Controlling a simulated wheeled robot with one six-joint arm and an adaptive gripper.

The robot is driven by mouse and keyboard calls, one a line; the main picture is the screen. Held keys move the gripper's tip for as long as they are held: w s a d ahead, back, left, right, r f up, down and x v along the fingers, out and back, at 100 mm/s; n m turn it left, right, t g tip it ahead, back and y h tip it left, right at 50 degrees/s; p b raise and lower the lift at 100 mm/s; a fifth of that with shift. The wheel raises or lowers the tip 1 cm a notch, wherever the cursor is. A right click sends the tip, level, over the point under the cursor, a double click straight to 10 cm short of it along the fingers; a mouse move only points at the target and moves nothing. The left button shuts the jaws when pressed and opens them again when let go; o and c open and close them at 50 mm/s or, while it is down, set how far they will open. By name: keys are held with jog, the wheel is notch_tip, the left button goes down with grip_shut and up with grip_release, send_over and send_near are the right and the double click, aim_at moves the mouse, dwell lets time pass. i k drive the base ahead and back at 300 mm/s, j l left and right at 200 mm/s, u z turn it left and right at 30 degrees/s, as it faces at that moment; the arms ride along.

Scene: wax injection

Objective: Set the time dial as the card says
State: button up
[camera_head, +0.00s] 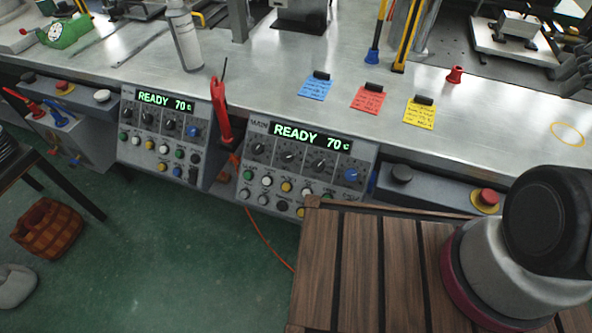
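Two control panels are set along the front of the bench, a left panel (127,128) and a right panel (247,185). Both have green displays reading READY 70 C. Each panel has a row of dark dials with a blue one at its right end. These are the left panel's blue dial (193,131) and the right panel's blue dial (351,175). Dial labels and settings are too small to read. Three clipped cards lie on the bench: blue (314,88), red (368,99) and yellow (419,113). Their writing is not legible. My gripper is out of view.
A red-handled tool (221,112) stands between the panels, with an orange cable (268,245) below. Red stop buttons (488,197) and dark knobs line the bench front. A white bottle (184,38) stands behind the left panel. A basket (48,228) is on the green floor.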

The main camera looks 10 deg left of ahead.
aim_at(287, 157)
jog(key=j, duration=0.55)
jog(key=j+z, duration=0.15)
jog(key=j, duration=0.45)
jog(key=k+j, duration=0.1)
jog(key=j, duration=0.45)
jog(key=j+z, duration=0.1)
jog(key=j, duration=0.45)
jog(key=k+j+z, duration=0.1)
jog(key=j, duration=0.45)
jog(key=k+j, duration=0.1)
jog(key=j, duration=0.45)
jog(key=k+j+z, duration=0.1)
jog(key=j, duration=0.45)
jog(key=k+j, duration=0.1)
jog(key=j, duration=0.45)
jog(key=z, duration=0.05)
